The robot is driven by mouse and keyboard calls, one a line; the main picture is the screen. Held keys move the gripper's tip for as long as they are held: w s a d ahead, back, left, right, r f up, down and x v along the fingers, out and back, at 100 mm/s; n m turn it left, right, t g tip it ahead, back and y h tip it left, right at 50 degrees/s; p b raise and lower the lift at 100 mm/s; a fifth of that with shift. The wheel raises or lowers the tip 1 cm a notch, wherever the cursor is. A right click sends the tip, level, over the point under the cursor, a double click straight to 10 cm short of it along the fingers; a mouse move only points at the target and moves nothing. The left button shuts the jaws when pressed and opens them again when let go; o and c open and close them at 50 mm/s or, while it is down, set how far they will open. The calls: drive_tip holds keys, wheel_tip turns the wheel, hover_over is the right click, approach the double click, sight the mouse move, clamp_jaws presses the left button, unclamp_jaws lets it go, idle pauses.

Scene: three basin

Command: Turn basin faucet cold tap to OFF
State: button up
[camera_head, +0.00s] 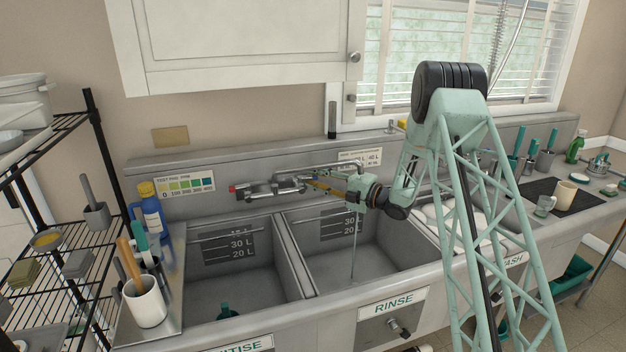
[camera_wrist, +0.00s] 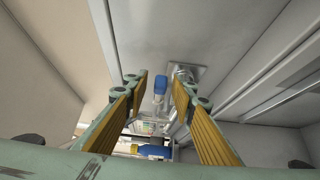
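The basin faucet (camera_head: 287,186) is on the back wall above the sinks, with a red-tipped handle (camera_head: 234,188) at its left end. A thin stream, apparently water (camera_head: 353,252), falls into the right-hand visible basin. My gripper (camera_head: 314,183) is at the right part of the faucet and hides the cold tap in the head view. In the wrist view, the blue-tipped cold tap handle (camera_wrist: 160,84) shows between my two yellow-padded fingers. The fingers are apart, with a visible gap on each side of the handle. I cannot tell the exact depth between fingertips and handle.
A blue bottle (camera_head: 152,212) and a utensil cup (camera_head: 145,302) stand left of the sinks. A wire rack (camera_head: 60,270) is at far left. Plates (camera_head: 478,226) lie right of the RINSE basin (camera_head: 320,262). The basins below the faucet are mostly empty.

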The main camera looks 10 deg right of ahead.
drive_tip(key=shift+w+a, duration=0.1)
drive_tip(key=shift+c, duration=0.7)
clamp_jaws()
drive_tip(key=shift+w+n+g+y+b, duration=0.3)
drive_tip(key=shift+n+g+y+b, duration=0.25)
drive_tip(key=shift+n+g+y, duration=0.35)
drive_tip(key=shift+o, duration=0.7)
unclamp_jaws()
drive_tip(key=shift+s, duration=0.1)
